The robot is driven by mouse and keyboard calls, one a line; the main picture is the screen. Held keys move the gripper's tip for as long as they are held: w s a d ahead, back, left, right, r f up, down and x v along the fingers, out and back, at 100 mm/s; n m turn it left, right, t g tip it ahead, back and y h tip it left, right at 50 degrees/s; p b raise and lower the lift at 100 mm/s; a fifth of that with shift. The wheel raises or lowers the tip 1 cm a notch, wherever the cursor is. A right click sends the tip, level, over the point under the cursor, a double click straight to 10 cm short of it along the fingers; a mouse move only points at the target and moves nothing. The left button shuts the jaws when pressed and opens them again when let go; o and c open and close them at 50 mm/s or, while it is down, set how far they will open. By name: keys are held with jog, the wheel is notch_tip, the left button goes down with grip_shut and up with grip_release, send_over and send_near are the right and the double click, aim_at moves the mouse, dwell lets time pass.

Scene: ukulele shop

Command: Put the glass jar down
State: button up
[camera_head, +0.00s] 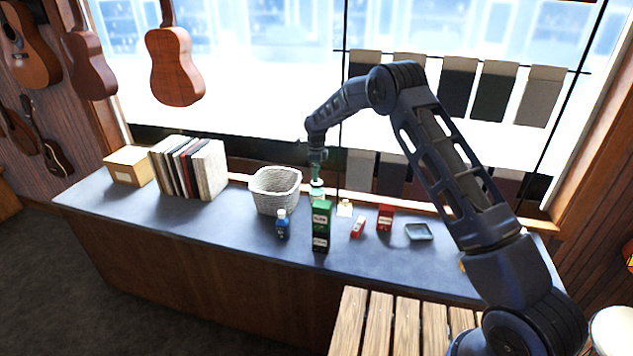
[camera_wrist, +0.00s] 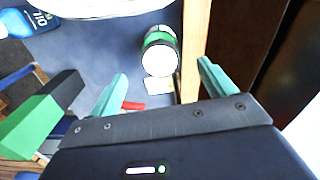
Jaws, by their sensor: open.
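The glass jar stands on the dark counter, with a round white top and a green band visible in the wrist view (camera_wrist: 160,58). In the head view the jar (camera_head: 317,191) is partly hidden behind a tall green box (camera_head: 321,226). My gripper (camera_head: 317,174) is just above the jar, pointing down. In the wrist view my gripper (camera_wrist: 162,70) has its two teal fingers spread apart, with nothing held between them. The jar's top lies in line with the gap, beyond the fingertips.
A white woven basket (camera_head: 275,191) and blue oil bottle (camera_head: 282,224) stand to the left. A small cream item (camera_head: 344,208), two red boxes (camera_head: 385,217) and a grey tray (camera_head: 418,231) are to the right. The window ledge runs behind. The counter's front left is clear.

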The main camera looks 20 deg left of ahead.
jog(key=shift+r, duration=1.75)
